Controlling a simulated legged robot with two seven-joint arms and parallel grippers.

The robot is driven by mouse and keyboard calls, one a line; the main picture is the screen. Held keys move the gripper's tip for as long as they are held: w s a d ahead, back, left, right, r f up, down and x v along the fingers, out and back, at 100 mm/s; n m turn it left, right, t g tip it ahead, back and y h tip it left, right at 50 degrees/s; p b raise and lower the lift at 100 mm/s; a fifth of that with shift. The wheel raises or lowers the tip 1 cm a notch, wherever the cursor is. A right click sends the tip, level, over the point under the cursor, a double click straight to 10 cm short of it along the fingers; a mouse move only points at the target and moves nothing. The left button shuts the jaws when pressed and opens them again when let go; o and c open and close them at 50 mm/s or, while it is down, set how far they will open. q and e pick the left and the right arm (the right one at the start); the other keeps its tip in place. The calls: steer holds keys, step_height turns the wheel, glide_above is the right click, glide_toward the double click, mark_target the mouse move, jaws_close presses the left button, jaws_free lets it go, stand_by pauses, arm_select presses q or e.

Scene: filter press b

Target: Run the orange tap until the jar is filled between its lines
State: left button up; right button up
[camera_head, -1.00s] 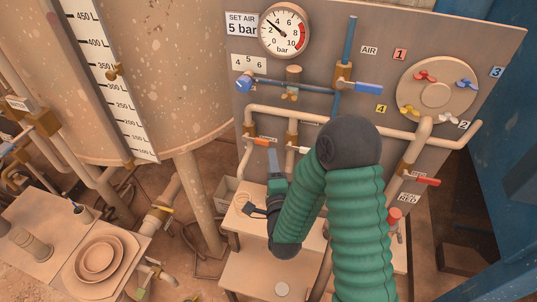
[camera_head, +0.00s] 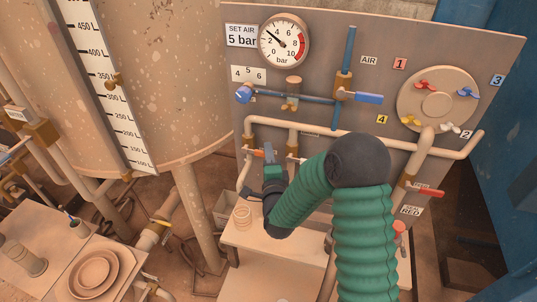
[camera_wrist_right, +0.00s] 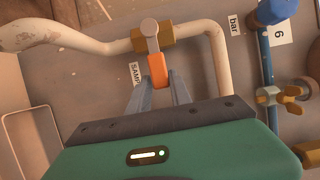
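The orange tap handle (camera_head: 258,153) sits on a brass valve of the left pipe on the grey panel. It also shows in the right wrist view (camera_wrist_right: 157,71), hanging below its brass body. My right gripper (camera_head: 268,154) is at this handle. In the wrist view its two fingers (camera_wrist_right: 159,84) stand open on either side of the handle's lower end, with small gaps visible. A small clear jar (camera_head: 242,216) stands on the ledge below the tap. Its lines and fill level are too small to tell. My left gripper is not in view.
A white-handled valve (camera_head: 297,159) is close to the right of the orange one. The pressure gauge (camera_head: 284,39) and blue-handled valve (camera_head: 367,97) are higher on the panel. A large tank (camera_head: 170,80) stands left.

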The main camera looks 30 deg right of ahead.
steer(key=shift+a, duration=0.3)
jaws_close()
steer(key=shift+f, duration=0.15)
stand_by(0.7)
